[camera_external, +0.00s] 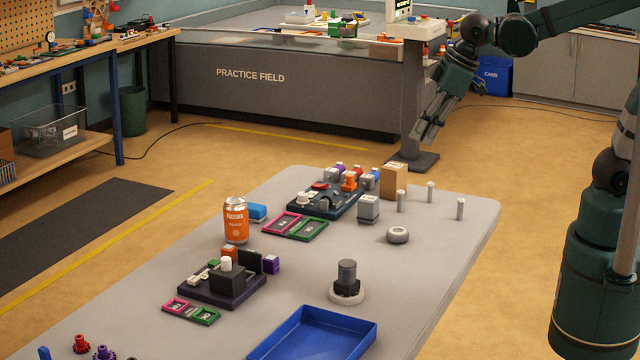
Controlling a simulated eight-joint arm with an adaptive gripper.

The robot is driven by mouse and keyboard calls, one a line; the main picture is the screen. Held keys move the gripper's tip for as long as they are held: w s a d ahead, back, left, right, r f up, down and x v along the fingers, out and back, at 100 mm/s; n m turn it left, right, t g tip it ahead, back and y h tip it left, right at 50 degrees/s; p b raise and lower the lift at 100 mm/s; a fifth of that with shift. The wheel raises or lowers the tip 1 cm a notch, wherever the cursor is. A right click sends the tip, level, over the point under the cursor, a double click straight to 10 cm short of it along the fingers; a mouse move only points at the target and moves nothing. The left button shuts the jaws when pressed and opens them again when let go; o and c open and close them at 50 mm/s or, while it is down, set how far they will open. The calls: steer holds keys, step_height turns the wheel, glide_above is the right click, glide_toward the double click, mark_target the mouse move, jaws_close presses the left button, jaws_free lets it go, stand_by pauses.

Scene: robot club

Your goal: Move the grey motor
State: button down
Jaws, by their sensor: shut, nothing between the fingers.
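A dark grey cylinder (347,271) that looks like the grey motor stands upright on a black block, which rests on a white ring (347,296) near the middle of the table. A grey box with a pale top (368,209) stands farther back; I cannot tell for sure which of the two is the motor. My gripper (427,137) is shut and empty, pointing down in the air at the upper right, well away from both.
A blue tray (262,352) lies at the table's front. Dark assemblies (235,290) (322,206), an orange can (235,222), a cardboard box (393,182), a grey ring (397,235) and upright pegs (460,209) stand on the table. The right side is mostly clear.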

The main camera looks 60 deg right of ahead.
steer(key=w+a+f+n+g+p, duration=0.1)
steer(key=w+a+f+n+p, duration=0.2)
steer(key=a, duration=0.7)
steer(key=w+a+n+g+p, duration=0.1)
steer(key=w+a+n, duration=0.3)
steer(key=a, duration=0.6)
steer(key=a+f+n+g+p, duration=0.1)
steer(key=a+f, duration=0.2)
steer(key=a, duration=0.3)
steer(key=a+f+n+p, duration=0.1)
steer(key=a+f+n, duration=0.1)
steer(key=a+f, duration=0.2)
steer(key=a+f+n+g+h+p, duration=0.1)
steer(key=a+f, duration=0.3)
steer(key=a, duration=0.6)
steer(key=shift+a+f+n+g, duration=0.2)
steer(key=shift+n+g, duration=0.1)
steer(key=shift+n, duration=0.4)
steer(key=shift+w+f, duration=0.1)
